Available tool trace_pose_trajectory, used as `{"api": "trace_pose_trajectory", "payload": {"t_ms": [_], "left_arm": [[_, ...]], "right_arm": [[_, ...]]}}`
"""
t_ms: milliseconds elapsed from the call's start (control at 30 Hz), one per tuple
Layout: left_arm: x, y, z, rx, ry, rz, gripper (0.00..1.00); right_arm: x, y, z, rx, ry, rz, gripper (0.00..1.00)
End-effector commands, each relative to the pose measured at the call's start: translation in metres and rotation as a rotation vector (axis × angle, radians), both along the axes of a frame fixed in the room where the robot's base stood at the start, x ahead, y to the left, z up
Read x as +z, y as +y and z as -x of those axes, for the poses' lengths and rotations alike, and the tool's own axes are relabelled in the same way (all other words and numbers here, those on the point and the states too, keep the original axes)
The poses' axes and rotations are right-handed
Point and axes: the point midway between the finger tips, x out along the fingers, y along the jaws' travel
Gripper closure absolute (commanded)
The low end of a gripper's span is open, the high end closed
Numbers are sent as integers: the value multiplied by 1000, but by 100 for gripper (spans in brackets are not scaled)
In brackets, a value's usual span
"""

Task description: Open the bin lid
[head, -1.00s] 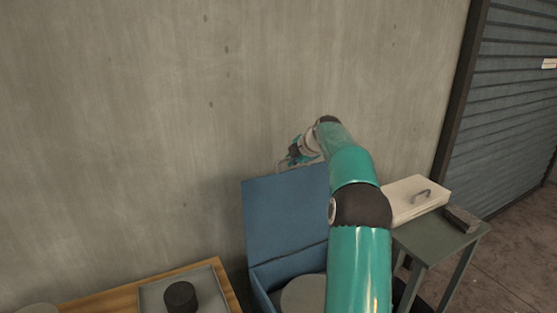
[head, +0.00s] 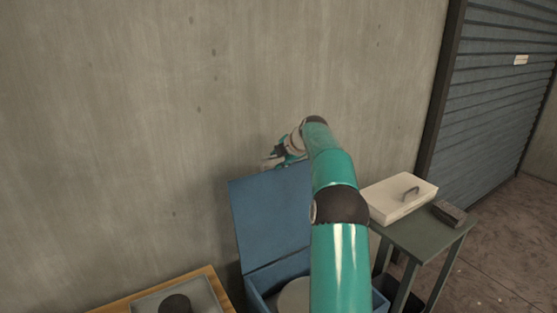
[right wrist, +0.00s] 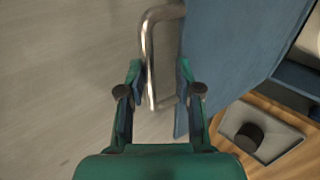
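The blue bin lid (head: 265,220) stands raised, close to upright, at the back of the blue bin (head: 258,287), whose top is open. My right gripper (head: 274,157) is just above and behind the lid's top edge. In the right wrist view, my right gripper (right wrist: 160,70) has its fingers apart, with the lid's metal handle (right wrist: 147,50) between them. The bar runs close to the left finger; I cannot tell if they touch. The lid (right wrist: 225,45) also shows beside the right finger. My arm hides the lid's right side and part of the bin. My left gripper is not in view.
A round grey thing (head: 294,296) shows inside the bin. A wooden surface at left holds a tray (head: 205,291) with a dark cylinder (head: 176,304). At right, a small table (head: 412,237) bears a white box (head: 386,203) and a dark block (head: 449,213). A concrete wall is behind.

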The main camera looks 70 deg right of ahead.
Motion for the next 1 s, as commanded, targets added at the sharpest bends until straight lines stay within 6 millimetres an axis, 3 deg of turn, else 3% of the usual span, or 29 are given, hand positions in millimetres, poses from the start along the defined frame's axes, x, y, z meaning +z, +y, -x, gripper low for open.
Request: {"api": "trace_pose_trajectory", "payload": {"t_ms": [433, 1000], "left_arm": [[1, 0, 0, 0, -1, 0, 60], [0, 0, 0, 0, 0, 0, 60]], "right_arm": [[8, 6, 4, 3, -2, -2, 63], [73, 51, 63, 3, -2, 0, 63]]}}
